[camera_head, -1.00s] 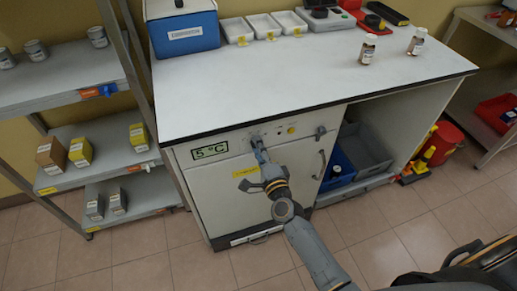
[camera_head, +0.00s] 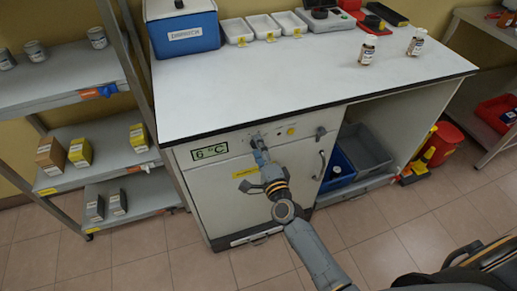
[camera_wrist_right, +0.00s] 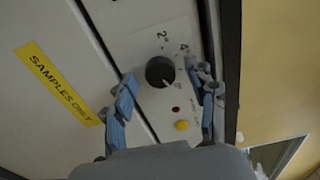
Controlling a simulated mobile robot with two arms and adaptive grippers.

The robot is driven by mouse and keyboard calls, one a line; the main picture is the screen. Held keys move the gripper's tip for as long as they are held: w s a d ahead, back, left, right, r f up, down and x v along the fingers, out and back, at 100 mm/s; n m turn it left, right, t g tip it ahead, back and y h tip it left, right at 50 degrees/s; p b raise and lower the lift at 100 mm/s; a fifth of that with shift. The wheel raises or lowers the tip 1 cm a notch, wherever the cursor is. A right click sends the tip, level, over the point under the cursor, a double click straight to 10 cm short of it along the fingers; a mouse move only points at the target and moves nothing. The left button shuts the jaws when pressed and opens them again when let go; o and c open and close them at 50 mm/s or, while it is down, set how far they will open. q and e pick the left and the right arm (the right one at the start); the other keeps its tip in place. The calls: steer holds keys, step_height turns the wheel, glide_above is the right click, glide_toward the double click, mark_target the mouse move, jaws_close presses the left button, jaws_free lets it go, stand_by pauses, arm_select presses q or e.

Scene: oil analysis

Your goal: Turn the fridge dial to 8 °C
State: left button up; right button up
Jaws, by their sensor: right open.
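The fridge (camera_head: 222,200) is a white cabinet front under the counter. Its green display (camera_head: 210,151) reads 6 °C. The dial is a round black knob (camera_wrist_right: 160,71) on the panel strip, with the marks 2 and 4 showing beside it in the right wrist view; other marks are hidden or unreadable. My right gripper (camera_head: 258,144) is at the panel in front of the dial. In the right wrist view its blue-padded fingers (camera_wrist_right: 168,92) are open, one on each side of the knob, with visible gaps. My left gripper is not in view.
A yellow "samples only" label (camera_wrist_right: 58,83) is on the fridge door. A yellow button (camera_wrist_right: 181,125) and a small red light sit by the dial. The counter (camera_head: 290,75) above holds a blue box (camera_head: 183,30), trays and two bottles. A shelf rack (camera_head: 70,80) stands left.

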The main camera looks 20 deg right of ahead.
steer(key=s, duration=1.1)
steer(key=shift+s+d, duration=0.2)
steer(key=shift+s, duration=0.2)
steer(key=s+f+n+g+y+p, duration=0.1)
steer(key=s+f+n+g, duration=0.35)
steer(key=f, duration=0.85)
steer(key=s+f+n+g+y+p, duration=0.1)
steer(key=s+f+n+g, duration=0.35)
steer(key=f, duration=0.85)
steer(key=s+d+f+n+g+h, duration=0.1)
steer(key=s+d+f+n+g, duration=0.1)
steer(key=s+f, duration=0.3)
steer(key=s+d+f+n+g, duration=0.2)
steer(key=s+f+n, duration=0.3)
steer(key=s, duration=0.9)
steer(key=s+d+f+n+g+h+p, duration=0.1)
steer(key=s+d+f+n+g, duration=0.1)
steer(key=s+f+n+g, duration=0.2)
steer(key=s+f, duration=0.3)
steer(key=s, duration=0.3)
steer(key=shift+s+h, duration=0.25)
steer(key=shift+h, duration=0.05)
